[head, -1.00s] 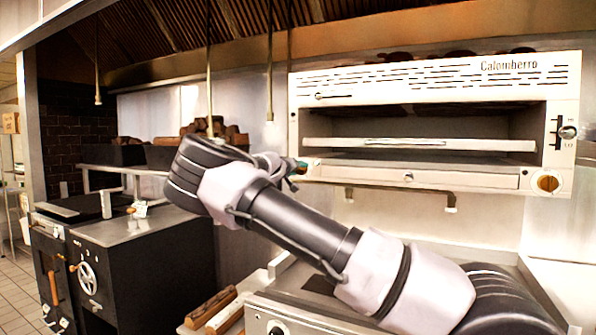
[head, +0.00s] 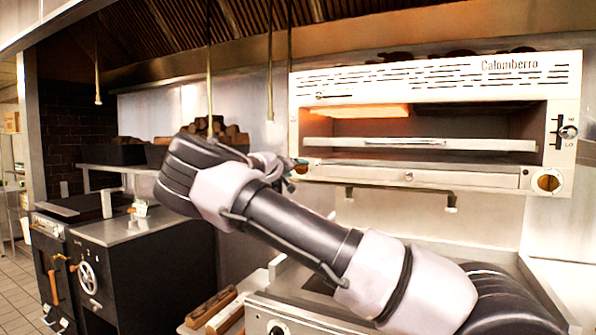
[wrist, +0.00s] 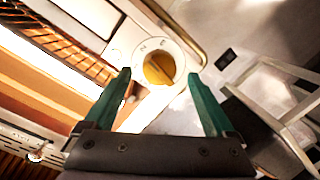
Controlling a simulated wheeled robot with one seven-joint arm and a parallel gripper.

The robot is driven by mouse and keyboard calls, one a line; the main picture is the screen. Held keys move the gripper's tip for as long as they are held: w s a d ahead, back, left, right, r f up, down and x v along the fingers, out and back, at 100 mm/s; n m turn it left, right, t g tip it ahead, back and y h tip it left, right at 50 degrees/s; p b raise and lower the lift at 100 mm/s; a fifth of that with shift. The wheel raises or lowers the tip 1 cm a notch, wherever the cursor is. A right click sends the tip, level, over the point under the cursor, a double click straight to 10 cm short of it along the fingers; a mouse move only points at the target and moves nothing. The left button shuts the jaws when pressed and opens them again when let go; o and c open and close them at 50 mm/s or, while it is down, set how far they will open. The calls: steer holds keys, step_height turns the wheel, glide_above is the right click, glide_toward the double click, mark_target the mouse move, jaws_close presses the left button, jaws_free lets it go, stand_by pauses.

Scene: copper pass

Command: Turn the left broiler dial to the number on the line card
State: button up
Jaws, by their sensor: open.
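The broiler (head: 430,85) is a white wall unit labelled "Calomberro"; the left part of its opening glows orange. Its left dial, a yellow-orange knob (wrist: 158,68) on a white round plate, shows in the wrist view. Marks on the plate are too blurred to read surely. My gripper (wrist: 159,75) is open, its green fingers on either side of the knob in the picture; I cannot tell whether they touch it. In the head view the gripper (head: 293,164) is at the broiler's lower left corner and hides the left dial. I cannot make out a line card.
The right broiler dial (head: 547,182) is at the lower right corner, below a HI/LO lever (head: 567,131). A drip rail (head: 400,188) hangs under the broiler. A black grill with a handwheel (head: 88,278) stands left. Split logs (head: 212,308) lie in front.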

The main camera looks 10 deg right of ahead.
steer(key=v, duration=0.8)
steer(key=shift+s, duration=0.35)
steer(key=shift+a+r, duration=0.1)
steer(key=s+d+f+m+g, duration=0.2)
steer(key=d+f+g, duration=0.15)
steer(key=d, duration=0.45)
steer(key=s+d+f+m+g, duration=0.2)
steer(key=d+f, duration=0.3)
steer(key=d, duration=0.2)
steer(key=s+d+f+m+g+y, duration=0.2)
steer(key=s+d+f+g+y, duration=0.3)
steer(key=s, duration=0.4)
steer(key=s+a+r+t+y, duration=0.1)
steer(key=s+r, duration=0.4)
steer(key=s, duration=0.5)
steer(key=s+a+r+n+t+y, duration=0.1)
steer(key=s+a+r+y, duration=0.2)
steer(key=s, duration=0.7)
steer(key=s+a+r+t+y, duration=0.2)
steer(key=s+a+r, duration=0.2)
steer(key=s+r, duration=0.3)
steer(key=s, duration=0.3)
steer(key=shift+r+n+y, duration=0.2)
steer(key=shift+n+y, duration=0.1)
steer(key=shift+n, duration=0.1)
